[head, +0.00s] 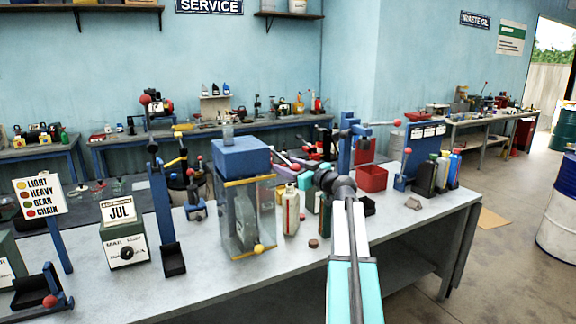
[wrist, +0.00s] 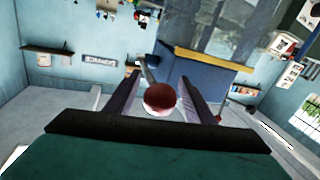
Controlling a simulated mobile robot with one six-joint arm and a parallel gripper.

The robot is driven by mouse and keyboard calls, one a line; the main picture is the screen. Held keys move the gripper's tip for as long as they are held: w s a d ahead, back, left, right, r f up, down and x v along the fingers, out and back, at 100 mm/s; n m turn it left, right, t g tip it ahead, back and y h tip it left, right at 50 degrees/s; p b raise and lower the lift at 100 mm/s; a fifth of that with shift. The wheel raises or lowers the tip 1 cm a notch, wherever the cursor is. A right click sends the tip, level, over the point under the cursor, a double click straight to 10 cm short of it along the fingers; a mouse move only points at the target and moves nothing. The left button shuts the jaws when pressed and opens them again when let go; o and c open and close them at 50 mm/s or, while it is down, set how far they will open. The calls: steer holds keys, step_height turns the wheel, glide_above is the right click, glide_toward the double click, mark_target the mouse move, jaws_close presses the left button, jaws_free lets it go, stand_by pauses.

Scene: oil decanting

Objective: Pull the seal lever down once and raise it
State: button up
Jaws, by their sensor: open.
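A dark red ball knob (wrist: 160,97) on a grey rod (wrist: 148,70) shows in the wrist view, between the two fingers of my gripper (wrist: 160,82). My gripper is open, with a finger on each side of the knob; I cannot tell whether either touches it. In the head view my gripper (head: 276,158) is over the workbench, just right of a blue-topped device (head: 240,155) with clear walls and yellow edging. That device also shows in the wrist view (wrist: 205,75). The knob between my fingers cannot be clearly made out in the head view.
The grey bench (head: 300,268) also carries a cream bottle (head: 291,210), a red bin (head: 371,179), a blue press (head: 347,145) with a red-knobbed lever, and a blue lever post (head: 163,215) at left. The bench front is mostly clear.

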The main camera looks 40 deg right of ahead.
steer(key=shift+a, duration=0.1)
jaws_close()
